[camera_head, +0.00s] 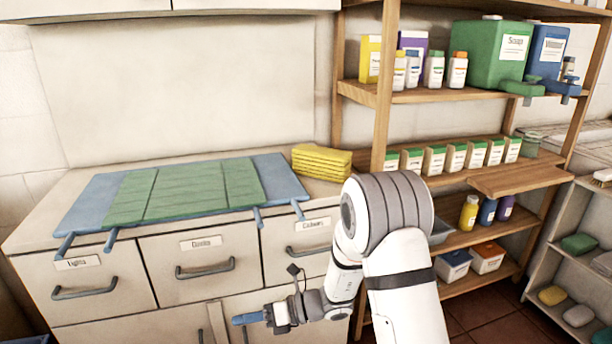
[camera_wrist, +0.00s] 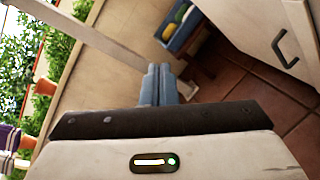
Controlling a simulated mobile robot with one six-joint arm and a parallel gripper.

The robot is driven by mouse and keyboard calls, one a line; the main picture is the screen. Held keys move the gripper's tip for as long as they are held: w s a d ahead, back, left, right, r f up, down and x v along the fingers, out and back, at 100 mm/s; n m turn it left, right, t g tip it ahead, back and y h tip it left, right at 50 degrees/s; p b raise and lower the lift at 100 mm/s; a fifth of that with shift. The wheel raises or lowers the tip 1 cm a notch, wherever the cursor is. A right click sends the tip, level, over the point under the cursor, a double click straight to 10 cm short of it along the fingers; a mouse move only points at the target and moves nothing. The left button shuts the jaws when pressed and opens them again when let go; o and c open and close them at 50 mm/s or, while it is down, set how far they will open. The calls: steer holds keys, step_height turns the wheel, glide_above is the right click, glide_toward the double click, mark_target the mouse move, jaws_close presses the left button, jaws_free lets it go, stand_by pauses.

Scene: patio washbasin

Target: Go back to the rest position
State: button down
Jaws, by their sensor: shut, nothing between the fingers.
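My gripper (camera_head: 247,318) is in front of the lower cabinet, below the row of drawers, pointing left in the head view. Its blue fingers are together and empty; they also show in the wrist view (camera_wrist: 158,84). My arm reaches down from the right, folded at a large joint. The gripper appears clear of the cabinet front, though the exact gap is hard to tell.
The counter (camera_head: 32,236) holds a blue tray (camera_head: 90,200) with green cloths (camera_head: 190,190) and a stack of yellow cloths (camera_head: 320,160). Drawer handles (camera_head: 205,270) stick out. A wooden shelf rack (camera_head: 382,90) stands at right. A blue crate (camera_wrist: 183,33) shows in the wrist view.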

steer(key=s+d+r+n+g+h+p, duration=0.1)
steer(key=s+d+r+n+h+p, duration=0.3)
steer(key=r+n, duration=0.35)
steer(key=s+d+r+n+g+h+p, duration=0.1)
steer(key=s+d+r+n+h+p, duration=0.25)
steer(key=s+d+r+n, duration=0.45)
steer(key=s+d+r+n+t+h+p, duration=0.2)
steer(key=d+r+n+t+h+p, duration=0.1)
steer(key=d+r, duration=0.4)
steer(key=s+d+r+n+t+h+p, duration=0.2)
steer(key=d+r+n+h+p, duration=0.3)
steer(key=d+r+n, duration=0.3)
steer(key=shift+s+d+t+p, duration=0.15)
steer(key=shift+d+t+p, duration=0.4)
steer(key=shift+d, duration=0.3)
